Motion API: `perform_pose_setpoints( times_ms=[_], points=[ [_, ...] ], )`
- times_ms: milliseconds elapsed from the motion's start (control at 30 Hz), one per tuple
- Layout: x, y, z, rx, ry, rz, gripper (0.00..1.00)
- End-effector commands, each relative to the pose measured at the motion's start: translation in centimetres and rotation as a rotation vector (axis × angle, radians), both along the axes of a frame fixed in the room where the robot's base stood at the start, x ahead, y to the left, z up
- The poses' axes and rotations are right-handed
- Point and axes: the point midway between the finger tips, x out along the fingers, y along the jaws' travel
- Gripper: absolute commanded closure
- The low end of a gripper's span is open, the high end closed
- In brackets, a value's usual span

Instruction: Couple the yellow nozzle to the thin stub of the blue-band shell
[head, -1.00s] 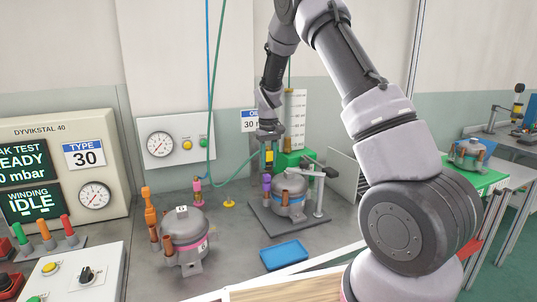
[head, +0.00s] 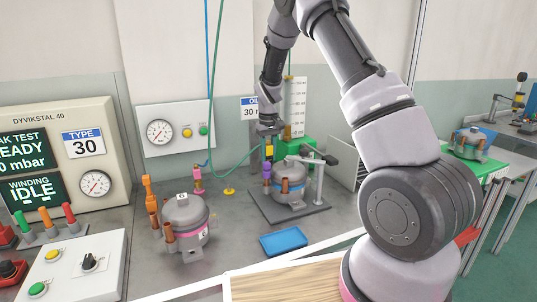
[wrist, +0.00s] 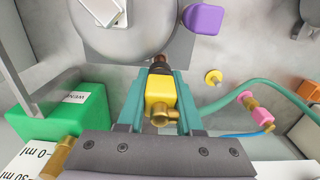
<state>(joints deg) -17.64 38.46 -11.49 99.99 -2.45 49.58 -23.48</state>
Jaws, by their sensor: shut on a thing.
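My gripper (head: 268,147) is shut on the yellow nozzle (head: 268,152), above the back left side of the blue-band shell (head: 291,187). In the wrist view, the nozzle (wrist: 160,92) sits between the teal fingers, with a brass fitting on its side. A copper stub (wrist: 158,60) lies in line with its dark tip; I cannot tell whether they touch. The grey shell top (wrist: 135,30) is just beyond. A purple cap (head: 267,171) stands at the shell's left side; the wrist view shows it apart from the nozzle (wrist: 203,18).
The shell stands on a dark plate beside a grey clamp post (head: 319,187). A green block (head: 297,150) is behind. A pink-band shell (head: 186,220) stands left, a blue tray (head: 284,241) in front. A green hose (head: 232,168) runs behind.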

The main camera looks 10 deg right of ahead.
Motion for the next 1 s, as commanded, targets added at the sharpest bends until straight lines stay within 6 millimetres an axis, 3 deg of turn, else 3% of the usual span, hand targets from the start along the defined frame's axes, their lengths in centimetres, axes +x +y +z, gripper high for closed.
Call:
perform_pose_setpoints(
  times_ms=[533,1000],
  points=[
    [0.0,0.0,-1.7,0.000,0.001,0.000,1.00],
    [0.0,0.0,-1.8,0.000,0.000,0.000,1.00]
  ],
)
